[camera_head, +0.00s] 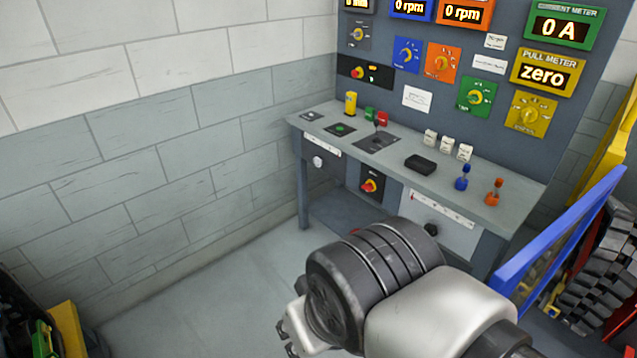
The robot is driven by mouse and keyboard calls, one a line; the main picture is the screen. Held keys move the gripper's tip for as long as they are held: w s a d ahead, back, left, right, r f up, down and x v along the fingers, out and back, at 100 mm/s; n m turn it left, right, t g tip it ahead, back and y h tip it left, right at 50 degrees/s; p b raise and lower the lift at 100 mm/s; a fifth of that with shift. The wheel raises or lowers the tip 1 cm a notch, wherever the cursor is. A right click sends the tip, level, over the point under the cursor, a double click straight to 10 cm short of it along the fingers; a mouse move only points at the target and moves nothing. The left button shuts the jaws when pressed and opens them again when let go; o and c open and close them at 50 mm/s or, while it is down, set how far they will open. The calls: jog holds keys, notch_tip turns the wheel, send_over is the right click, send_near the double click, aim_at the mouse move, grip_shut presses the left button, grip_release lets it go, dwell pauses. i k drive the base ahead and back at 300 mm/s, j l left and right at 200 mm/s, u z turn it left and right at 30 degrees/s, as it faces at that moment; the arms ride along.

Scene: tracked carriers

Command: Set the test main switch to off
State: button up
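Two red-and-yellow rotary switches show in the head view. One switch (370,186) is on a dark plate below the desk top. My gripper (288,332) seems to be at the lower middle, in front of and well apart from the desk, mostly hidden behind my wrist. Its fingers do not show clearly.
A blue rail (560,232) and tracks (600,270) stand at right. The floor (230,300) left of my arm is clear.

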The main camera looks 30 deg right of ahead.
aim_at(369, 187)
jog(key=i+z, duration=0.4)
jog(key=i+j+z, duration=0.2)
jog(key=i+z, duration=0.2)
jog(key=i+l+z, duration=0.15)
jog(key=i+z, duration=0.25)
jog(key=i+l+z, duration=0.1)
jog(key=z, duration=0.3)
jog(key=i+z, duration=0.35)
